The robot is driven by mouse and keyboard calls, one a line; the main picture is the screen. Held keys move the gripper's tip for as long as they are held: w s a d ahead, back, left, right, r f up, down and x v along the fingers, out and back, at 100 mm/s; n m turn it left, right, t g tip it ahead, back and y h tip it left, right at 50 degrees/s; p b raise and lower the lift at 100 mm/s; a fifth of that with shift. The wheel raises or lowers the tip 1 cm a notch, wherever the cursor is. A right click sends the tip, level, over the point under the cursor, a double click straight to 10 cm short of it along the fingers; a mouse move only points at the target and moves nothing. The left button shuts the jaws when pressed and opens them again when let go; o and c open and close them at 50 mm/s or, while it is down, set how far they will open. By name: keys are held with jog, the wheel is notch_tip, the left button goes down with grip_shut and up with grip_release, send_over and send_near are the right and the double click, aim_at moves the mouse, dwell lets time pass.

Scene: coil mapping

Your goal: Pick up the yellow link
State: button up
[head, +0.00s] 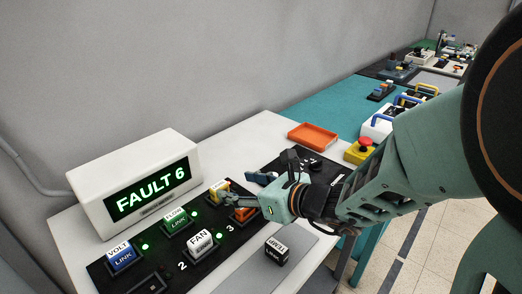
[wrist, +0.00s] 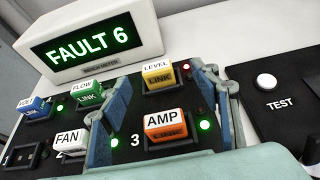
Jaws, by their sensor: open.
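The yellow link (head: 219,187), labelled LEVEL LINK, sits upright in a socket of the black panel (head: 163,259). Whether a finger touches the yellow link cannot be told.
The orange AMP link (wrist: 165,125) sits close in front of the yellow link, also between the fingers. The green FLOW link (wrist: 87,94), blue VOLT link (head: 122,256) and white FAN link (head: 201,242) are to the left. A FAULT 6 display (head: 140,180) stands behind. A red light (wrist: 186,67) glows beside the yellow link.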

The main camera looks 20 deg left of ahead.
aim_at(220, 185)
jog(key=x, duration=0.4)
jog(key=shift+s, duration=0.1)
jog(key=a+f, duration=0.1)
jog(key=w+a+f+b, duration=0.1)
jog(key=a, duration=0.1)
jog(key=shift+a+f, duration=0.15)
jog(key=shift+f, duration=0.05)
jog(key=shift+w+a+f, duration=0.15)
jog(key=shift+w+a, duration=0.1)
jog(key=shift+a, duration=0.2)
jog(key=shift+c, duration=0.7)
jog(key=c, duration=1.1)
jog(key=shift+c, duration=0.2)
